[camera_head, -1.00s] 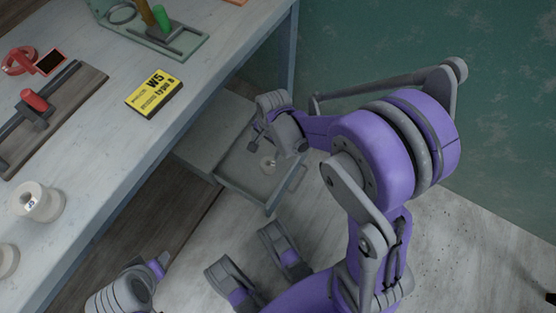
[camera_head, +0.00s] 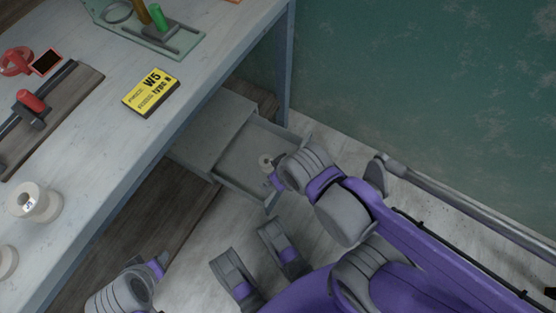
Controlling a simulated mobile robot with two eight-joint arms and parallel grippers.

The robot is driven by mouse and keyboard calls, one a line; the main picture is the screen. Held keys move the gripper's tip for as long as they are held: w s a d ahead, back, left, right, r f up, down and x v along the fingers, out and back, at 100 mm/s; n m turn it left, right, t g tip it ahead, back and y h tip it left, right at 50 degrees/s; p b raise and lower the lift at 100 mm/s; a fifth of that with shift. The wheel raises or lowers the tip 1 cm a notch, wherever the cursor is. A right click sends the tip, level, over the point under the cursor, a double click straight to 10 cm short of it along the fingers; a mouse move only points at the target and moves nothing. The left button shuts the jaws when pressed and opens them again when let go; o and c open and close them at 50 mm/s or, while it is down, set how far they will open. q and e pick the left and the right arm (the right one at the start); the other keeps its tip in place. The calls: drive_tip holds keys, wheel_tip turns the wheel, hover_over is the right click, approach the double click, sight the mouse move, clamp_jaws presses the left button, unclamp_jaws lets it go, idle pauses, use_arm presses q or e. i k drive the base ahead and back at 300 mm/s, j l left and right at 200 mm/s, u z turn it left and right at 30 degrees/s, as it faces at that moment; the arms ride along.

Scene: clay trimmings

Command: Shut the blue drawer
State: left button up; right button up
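The drawer (camera_head: 243,170) is pulled out of a low grey cabinet (camera_head: 213,128) under the workbench. It looks grey-blue in this light, and its front faces right and down. A small pale roll (camera_head: 265,161) lies inside it. My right gripper (camera_head: 274,180) is at the drawer's front edge, and its hand hides the middle of the front and the handle. I cannot tell whether it touches, or whether its fingers are open. My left gripper (camera_head: 156,264) is low at the bottom left, away from the drawer, its finger opening unclear.
The workbench (camera_head: 105,140) overhangs the cabinet from the left. On it are a yellow W5 box (camera_head: 151,92), a white spool (camera_head: 36,202), a red-handled tool (camera_head: 31,101) and a green stand (camera_head: 150,30). A green wall (camera_head: 420,80) stands behind.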

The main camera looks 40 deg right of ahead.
sight(237, 168)
drive_tip(key=k+z, duration=0.1)
drive_tip(key=z, duration=0.3)
drive_tip(key=k+j+z, duration=0.1)
drive_tip(key=z, duration=0.35)
drive_tip(key=k+z, duration=0.15)
drive_tip(key=z, duration=0.25)
drive_tip(key=k+j+z, duration=0.4)
drive_tip(key=i+l, duration=0.1)
